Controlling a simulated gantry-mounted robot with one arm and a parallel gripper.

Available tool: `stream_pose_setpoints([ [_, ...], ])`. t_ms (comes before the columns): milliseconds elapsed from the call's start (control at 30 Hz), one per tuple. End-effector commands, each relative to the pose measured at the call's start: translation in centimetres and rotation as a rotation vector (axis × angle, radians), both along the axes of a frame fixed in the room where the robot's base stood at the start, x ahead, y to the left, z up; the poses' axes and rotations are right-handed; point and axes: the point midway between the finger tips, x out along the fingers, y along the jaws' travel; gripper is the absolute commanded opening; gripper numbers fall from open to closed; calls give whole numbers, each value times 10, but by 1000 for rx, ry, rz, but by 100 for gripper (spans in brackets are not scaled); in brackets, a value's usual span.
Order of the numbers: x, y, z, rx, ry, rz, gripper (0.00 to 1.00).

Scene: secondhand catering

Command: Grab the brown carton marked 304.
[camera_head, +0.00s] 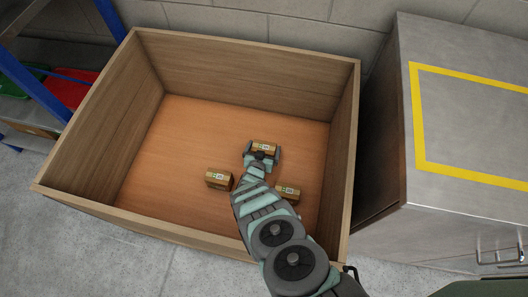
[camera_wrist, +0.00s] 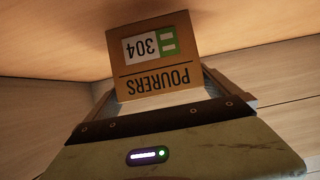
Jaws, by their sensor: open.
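The brown carton marked 304 (camera_wrist: 160,62) shows upside down in the wrist view, with the word POURERS and a green-and-white label. In the head view the carton at my gripper (camera_head: 264,147) lies on the floor of the large wooden bin, towards its right side. My gripper (camera_head: 262,154) is open, with one finger on either side of this carton. In the wrist view the fingers show partly at the carton's left and right edges. I cannot tell whether they touch it.
Two similar cartons lie nearby, one to the left (camera_head: 219,179) and one at lower right (camera_head: 288,193), partly behind my arm. The wooden bin (camera_head: 250,68) has high walls. A metal-topped cabinet (camera_head: 470,120) stands right of it. The bin's left floor is clear.

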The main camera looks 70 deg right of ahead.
Motion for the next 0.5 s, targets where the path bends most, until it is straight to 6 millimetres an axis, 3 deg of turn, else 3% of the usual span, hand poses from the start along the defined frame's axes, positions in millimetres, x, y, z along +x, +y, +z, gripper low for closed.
stream_pose_setpoints([
  [200,1,-1,1,-1,0,0,99],
  [500,0,-1,1,-1,0,0,75],
])
